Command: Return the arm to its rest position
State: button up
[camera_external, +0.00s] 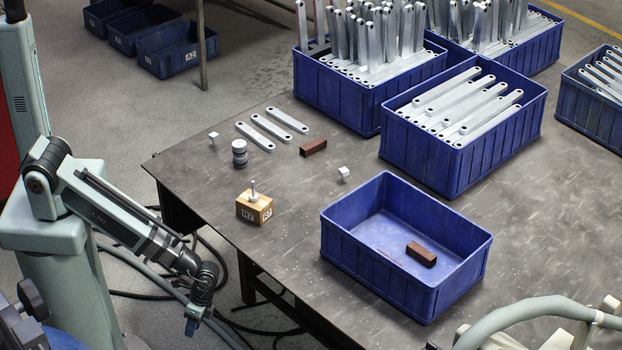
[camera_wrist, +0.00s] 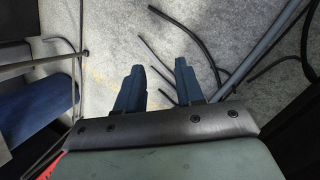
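My gripper (camera_external: 193,322) hangs low off the left edge of the table (camera_external: 290,245) in the external view, pointing down beside the table and clear of it. In the wrist view my gripper (camera_wrist: 158,80) shows two blue fingers set apart with nothing between them. Beneath the fingers is grey floor with dark cables. The arm is folded down from its mount at the left, and no object is in contact with the fingers.
An open blue bin (camera_external: 345,245) holds one brown block (camera_external: 421,254). Bracket-filled bins stand behind. Black cables (camera_external: 225,262) trail near the gripper.

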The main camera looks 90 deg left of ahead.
jog(key=s+a+f+n+g+y, duration=0.1)
jog(key=s+a+f, duration=0.1)
jog(key=s, duration=0.6)
jog(key=s+a+f+n+g+y, duration=0.1)
jog(key=s+a+f+g, duration=0.1)
jog(key=s+a, duration=0.3)
jog(key=s, duration=0.4)
jog(key=shift+s+a+f+n, duration=0.2)
jog(key=shift+n, duration=0.2)
